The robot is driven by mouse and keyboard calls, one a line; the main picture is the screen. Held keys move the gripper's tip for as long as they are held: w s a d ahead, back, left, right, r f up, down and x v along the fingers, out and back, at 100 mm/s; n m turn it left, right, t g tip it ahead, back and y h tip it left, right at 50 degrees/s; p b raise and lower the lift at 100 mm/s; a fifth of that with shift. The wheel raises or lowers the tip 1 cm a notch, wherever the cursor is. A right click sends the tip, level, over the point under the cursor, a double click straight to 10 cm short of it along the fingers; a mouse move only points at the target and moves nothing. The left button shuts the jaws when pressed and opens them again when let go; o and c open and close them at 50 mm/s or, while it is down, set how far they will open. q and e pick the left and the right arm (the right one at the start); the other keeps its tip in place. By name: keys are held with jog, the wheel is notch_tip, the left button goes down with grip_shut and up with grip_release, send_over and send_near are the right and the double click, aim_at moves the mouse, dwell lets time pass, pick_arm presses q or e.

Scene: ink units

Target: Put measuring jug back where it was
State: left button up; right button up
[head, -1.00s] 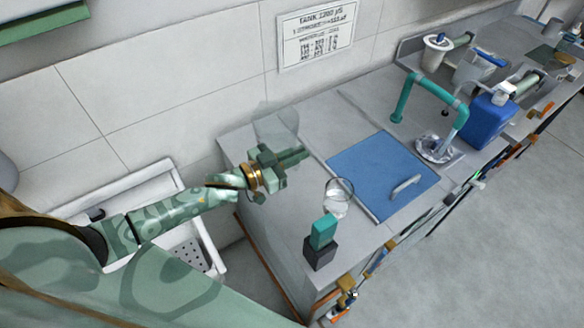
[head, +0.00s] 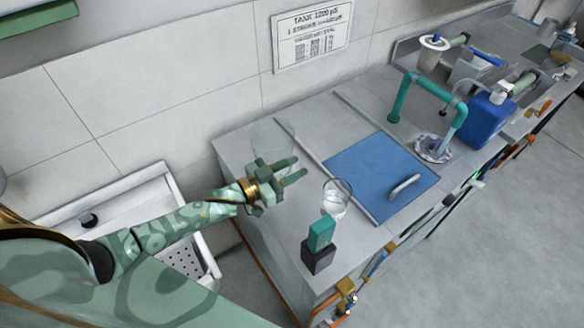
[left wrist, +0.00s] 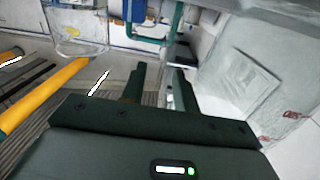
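A large clear vessel, which I take to be the measuring jug (head: 268,138), stands at the back left of the grey counter, close to the wall. It is faint, and my left gripper (head: 295,169) partly covers it. The gripper is just in front of the jug, its two fingers apart and pointing right, with nothing between them. In the left wrist view the open fingers (left wrist: 157,85) also show, with a big see-through wall, seemingly the jug (left wrist: 225,65), beyond the right finger. I cannot tell if they touch. My right gripper is out of view.
A clear beaker (head: 336,200) stands right of the gripper, near a teal block on a dark base (head: 318,258). A teal tap (head: 432,85) and a blue jug (head: 486,118) stand beyond. A white basin (head: 125,195) is left.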

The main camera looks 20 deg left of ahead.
pick_arm(q)
jog(key=shift+s+a+r, duration=0.1)
jog(key=shift+s+r, duration=0.05)
jog(key=shift+s, duration=0.05)
jog(key=p+v, duration=0.1)
jog(key=v, duration=1)
jog(key=shift+s, duration=0.25)
